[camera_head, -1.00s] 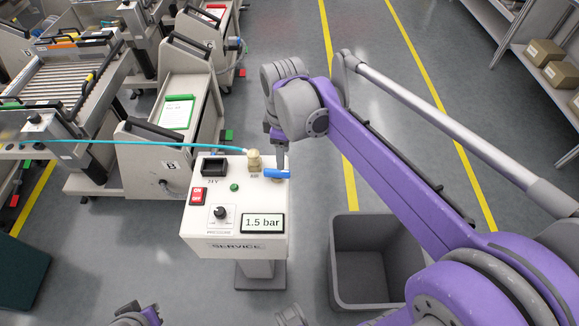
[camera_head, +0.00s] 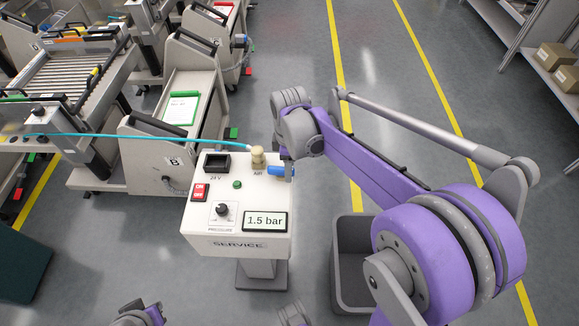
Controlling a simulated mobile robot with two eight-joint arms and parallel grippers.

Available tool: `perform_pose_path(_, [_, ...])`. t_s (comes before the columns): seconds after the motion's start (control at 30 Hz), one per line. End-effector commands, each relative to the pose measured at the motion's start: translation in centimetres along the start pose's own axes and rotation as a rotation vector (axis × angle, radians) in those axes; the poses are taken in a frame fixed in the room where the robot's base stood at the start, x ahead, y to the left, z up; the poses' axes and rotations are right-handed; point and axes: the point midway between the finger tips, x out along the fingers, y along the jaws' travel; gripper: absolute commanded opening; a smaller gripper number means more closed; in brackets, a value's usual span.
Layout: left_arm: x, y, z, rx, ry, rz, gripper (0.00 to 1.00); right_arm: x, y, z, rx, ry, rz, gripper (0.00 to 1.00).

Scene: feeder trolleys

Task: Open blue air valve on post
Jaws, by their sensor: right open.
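The service post's white box (camera_head: 200,232) stands in the middle, with a brass air fitting (camera_head: 257,158) at its back right corner and a light blue hose (camera_head: 140,135) running left from it. The blue valve handle (camera_head: 276,171) lies beside the fitting, pointing right across the picture. My right gripper (camera_head: 288,172) points down at the handle's right end and is open. The wrist hides part of the fingers, and I cannot tell whether they touch the handle. My left gripper does not show clearly.
The box top carries a red switch (camera_head: 199,192), a knob (camera_head: 223,210) and a display (camera_head: 265,221) reading 1.5 bar. A grey bin (camera_head: 348,290) stands right of the post. Feeder trolleys (camera_head: 150,150) stand at the left.

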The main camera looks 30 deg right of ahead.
Motion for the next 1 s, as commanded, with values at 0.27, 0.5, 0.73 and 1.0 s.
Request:
perform_pose_path(0.27, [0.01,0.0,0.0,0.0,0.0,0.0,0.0,0.21,-0.02,-0.01,0.0,0.0,0.0,0.55])
perform_pose_path(0.5, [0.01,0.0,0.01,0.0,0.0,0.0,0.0,0.19,-0.02,0.0,0.0,0.0,0.0,0.15])
perform_pose_path(0.73, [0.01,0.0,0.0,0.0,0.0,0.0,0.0,0.18,-0.02,0.0,0.0,0.0,0.0,0.0])
perform_pose_path(1.0, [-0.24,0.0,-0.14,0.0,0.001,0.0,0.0,0.12,0.21,-0.01,-0.091,0.0,0.0,0.0])
